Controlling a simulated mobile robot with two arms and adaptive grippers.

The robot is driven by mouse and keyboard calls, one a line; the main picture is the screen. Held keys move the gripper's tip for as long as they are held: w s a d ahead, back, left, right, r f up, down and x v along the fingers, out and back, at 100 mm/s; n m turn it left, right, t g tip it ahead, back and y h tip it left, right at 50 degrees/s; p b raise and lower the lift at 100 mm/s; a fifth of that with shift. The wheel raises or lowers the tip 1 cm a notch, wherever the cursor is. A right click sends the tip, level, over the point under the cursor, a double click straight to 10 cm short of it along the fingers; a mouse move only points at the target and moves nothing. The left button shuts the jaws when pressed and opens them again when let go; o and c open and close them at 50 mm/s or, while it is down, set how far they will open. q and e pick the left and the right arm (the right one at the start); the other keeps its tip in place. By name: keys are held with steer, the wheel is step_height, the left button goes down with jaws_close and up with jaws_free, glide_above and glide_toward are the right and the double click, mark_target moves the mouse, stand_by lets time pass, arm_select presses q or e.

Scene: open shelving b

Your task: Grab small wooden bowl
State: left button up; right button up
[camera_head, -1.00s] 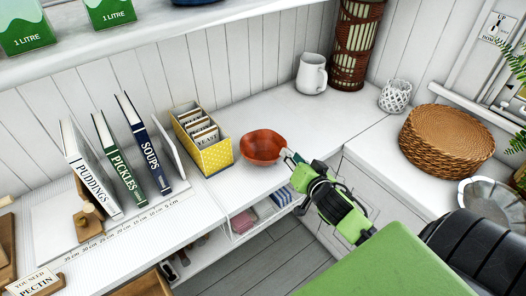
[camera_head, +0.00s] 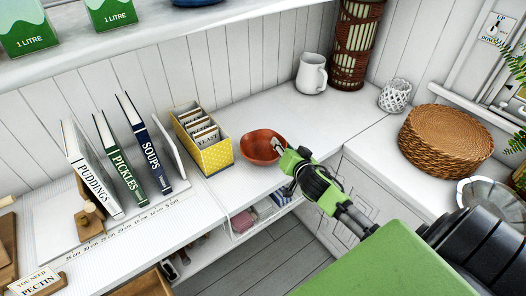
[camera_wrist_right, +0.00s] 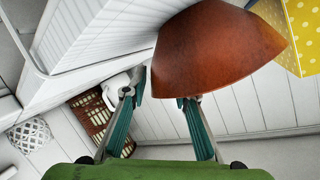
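The small wooden bowl (camera_head: 258,146) is reddish brown and sits upright on the white counter, right of the yellow file box. In the head view my right gripper (camera_head: 282,150) is at the bowl's right rim, with one fingertip over its inside. In the right wrist view the bowl (camera_wrist_right: 215,50) fills the top middle. My right gripper's fingers (camera_wrist_right: 163,92) stand apart there. One finger is beside the bowl, and the other's tip is hidden behind the bowl's wall. Whether either finger touches the bowl cannot be told. My left gripper is not in view.
The yellow dotted file box (camera_head: 214,158) stands close left of the bowl. A white jug (camera_head: 311,75) and a wicker cylinder (camera_head: 352,50) stand behind. Woven mats (camera_head: 445,140) lie on the right counter. The counter between bowl and jug is clear.

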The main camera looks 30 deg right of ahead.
jaws_close()
steer(key=shift+r, duration=0.1)
